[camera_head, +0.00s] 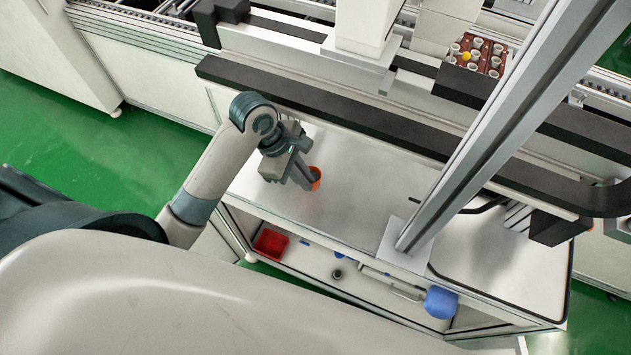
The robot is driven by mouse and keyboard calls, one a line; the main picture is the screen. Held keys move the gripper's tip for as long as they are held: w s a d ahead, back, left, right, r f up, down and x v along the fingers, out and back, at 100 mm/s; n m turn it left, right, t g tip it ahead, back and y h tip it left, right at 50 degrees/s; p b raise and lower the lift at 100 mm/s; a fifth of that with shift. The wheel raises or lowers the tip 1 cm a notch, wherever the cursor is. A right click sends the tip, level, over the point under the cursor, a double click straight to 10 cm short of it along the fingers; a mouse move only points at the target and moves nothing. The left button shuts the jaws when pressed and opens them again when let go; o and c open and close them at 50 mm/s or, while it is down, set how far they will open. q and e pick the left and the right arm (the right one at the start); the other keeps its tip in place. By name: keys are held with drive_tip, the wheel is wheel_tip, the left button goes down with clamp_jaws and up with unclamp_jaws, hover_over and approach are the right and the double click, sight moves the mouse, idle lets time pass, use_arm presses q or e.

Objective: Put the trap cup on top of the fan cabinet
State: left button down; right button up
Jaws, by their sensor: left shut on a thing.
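An orange cup, taken as the trap cup (316,177), shows at the tip of my left gripper (307,180). The gripper is shut on it, and its fingers hide part of the cup. The cup is over the bare metal top of a long white cabinet (350,200); I cannot tell whether it touches that surface. No fan shows, so I cannot tell for sure which cabinet is the fan cabinet. My right gripper is not in view.
A slanted metal post (480,140) stands on the top to the right. A black rail (330,110) runs behind. A red bin (271,242) and a blue object (440,302) are on the shelf below. A brown tray (492,66) holds several small cups.

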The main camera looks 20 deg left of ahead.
sight(315, 186)
use_arm(q)
drive_tip(key=shift+w+d, duration=0.2)
drive_tip(key=shift+d, duration=0.45)
drive_tip(key=shift+w+d, duration=0.15)
drive_tip(key=shift+d, duration=0.45)
drive_tip(key=shift+f, duration=0.1)
wheel_tip(315, 186, down, 2)
drive_tip(key=shift+f+p, duration=0.15)
drive_tip(key=shift+p, duration=0.65)
drive_tip(key=shift+f, duration=0.55)
drive_tip(key=c, duration=1.9)
unclamp_jaws()
drive_tip(key=shift+f, duration=0.1)
